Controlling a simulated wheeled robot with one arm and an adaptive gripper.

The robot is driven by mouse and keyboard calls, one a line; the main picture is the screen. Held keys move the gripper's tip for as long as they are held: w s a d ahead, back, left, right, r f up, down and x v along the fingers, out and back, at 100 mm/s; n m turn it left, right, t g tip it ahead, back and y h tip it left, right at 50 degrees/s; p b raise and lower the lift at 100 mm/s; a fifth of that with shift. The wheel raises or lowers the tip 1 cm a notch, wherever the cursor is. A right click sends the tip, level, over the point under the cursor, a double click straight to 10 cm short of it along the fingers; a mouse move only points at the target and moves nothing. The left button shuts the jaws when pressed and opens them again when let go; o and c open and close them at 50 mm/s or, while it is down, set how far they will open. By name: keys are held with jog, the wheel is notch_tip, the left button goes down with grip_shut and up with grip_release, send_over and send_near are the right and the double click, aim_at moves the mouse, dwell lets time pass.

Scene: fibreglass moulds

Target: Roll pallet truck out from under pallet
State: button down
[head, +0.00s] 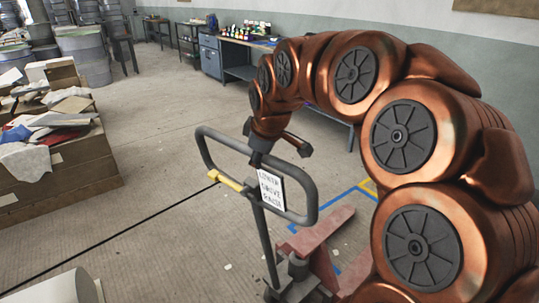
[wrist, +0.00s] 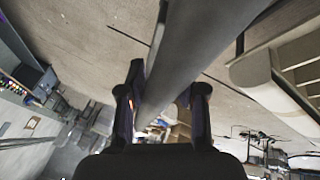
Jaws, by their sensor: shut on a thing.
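The pallet truck (head: 290,274) stands on the floor at lower centre in the head view, its grey shaft rising to a looped handle (head: 312,203). The handle carries a yellow lever (head: 229,182) and a white label with black lettering. One red fork (head: 322,230) shows behind the shaft; the rest is hidden by my arm. My gripper (head: 262,152) is shut on the upper bar of the handle. In the wrist view, a grey bar (wrist: 185,60) passes between the two fingers of my gripper (wrist: 163,92). I cannot make out a pallet.
Blue and yellow tape (head: 345,194) marks the floor by the fork. A brown crate (head: 60,170) heaped with papers and cloth stands at left. A workbench (head: 240,58) stands by the back wall. Open concrete floor lies between them. A pale rounded object (head: 60,288) is at the lower left.

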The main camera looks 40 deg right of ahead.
jog(key=shift+a, duration=0.7)
jog(key=a+f+b, duration=0.3)
jog(key=a+f, duration=0.1)
jog(key=a, duration=0.6)
jog(key=s+a+f+h+b, duration=0.1)
jog(key=a+f+b, duration=0.2)
jog(key=a, duration=0.6)
jog(key=shift+s+a+f+n+h+b, duration=0.2)
jog(key=shift+a+f+n+h+b, duration=0.15)
jog(key=shift+b, duration=0.25)
jog(key=shift+d+f, duration=0.1)
jog(key=shift+d, duration=0.1)
